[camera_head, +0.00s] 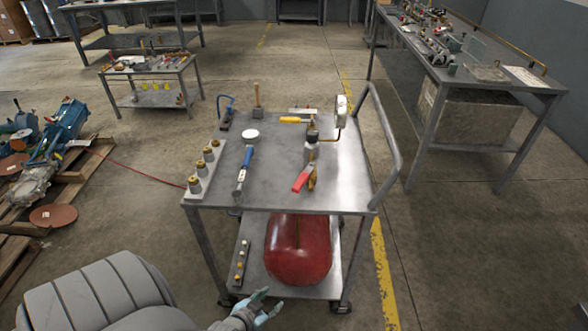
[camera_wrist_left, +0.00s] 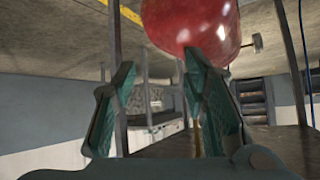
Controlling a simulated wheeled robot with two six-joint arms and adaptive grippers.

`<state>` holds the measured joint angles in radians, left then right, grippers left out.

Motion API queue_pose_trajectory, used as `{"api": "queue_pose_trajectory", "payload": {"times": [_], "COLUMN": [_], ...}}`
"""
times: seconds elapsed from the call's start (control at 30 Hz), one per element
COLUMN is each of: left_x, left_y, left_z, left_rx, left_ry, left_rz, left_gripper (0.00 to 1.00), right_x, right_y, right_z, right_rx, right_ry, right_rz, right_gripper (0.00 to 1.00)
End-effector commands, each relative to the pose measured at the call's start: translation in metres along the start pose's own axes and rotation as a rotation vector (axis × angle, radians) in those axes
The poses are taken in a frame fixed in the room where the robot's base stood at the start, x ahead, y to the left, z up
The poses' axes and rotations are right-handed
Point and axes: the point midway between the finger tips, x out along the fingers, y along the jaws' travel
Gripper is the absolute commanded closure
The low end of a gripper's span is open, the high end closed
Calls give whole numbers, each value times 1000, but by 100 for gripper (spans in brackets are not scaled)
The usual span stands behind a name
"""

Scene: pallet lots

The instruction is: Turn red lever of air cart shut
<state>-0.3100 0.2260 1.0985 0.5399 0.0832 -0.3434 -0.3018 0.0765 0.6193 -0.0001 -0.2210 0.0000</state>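The air cart (camera_head: 345,190) is a grey metal trolley standing in front of me. The red lever (camera_head: 303,178) lies on its top near the front edge, slanting down-left from a brass valve (camera_head: 312,179). A grey-white cylinder fitting (camera_head: 311,150) with a dark top stands just behind the valve. A red tank (camera_head: 298,252) rests on the lower shelf. My left gripper (camera_head: 268,301) is low at the cart's front, below the top and well away from the lever. In the left wrist view its fingers (camera_wrist_left: 160,64) are apart with nothing between them; the red tank (camera_wrist_left: 190,25) shows beyond. My right gripper is out of view.
On the cart top are a blue-handled tool (camera_head: 244,168), several brass-topped fittings (camera_head: 202,170), a white disc (camera_head: 250,135) and a gauge (camera_head: 341,108). A tubular handle (camera_head: 387,135) rises at its right. A pallet (camera_head: 75,180) with machinery stands left; a workbench (camera_head: 480,75) stands right.

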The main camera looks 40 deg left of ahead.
Motion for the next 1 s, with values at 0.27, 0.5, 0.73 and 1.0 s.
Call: {"api": "queue_pose_trajectory", "payload": {"times": [0.27,0.5,0.73,1.0], "left_x": [-71,-49,2,33], "left_y": [-61,-70,-79,-86], "left_z": [-257,-292,-328,-354], "left_rx": [-131,-148,-149,-148], "left_ry": [645,686,684,680], "left_rz": [-125,-133,-131,-131], "left_gripper": [60,60,60,60], "right_x": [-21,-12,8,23], "right_y": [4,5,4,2], "right_z": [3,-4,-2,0], "right_rx": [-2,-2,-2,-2], "right_ry": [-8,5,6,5], "right_rz": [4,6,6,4], "right_gripper": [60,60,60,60]}}
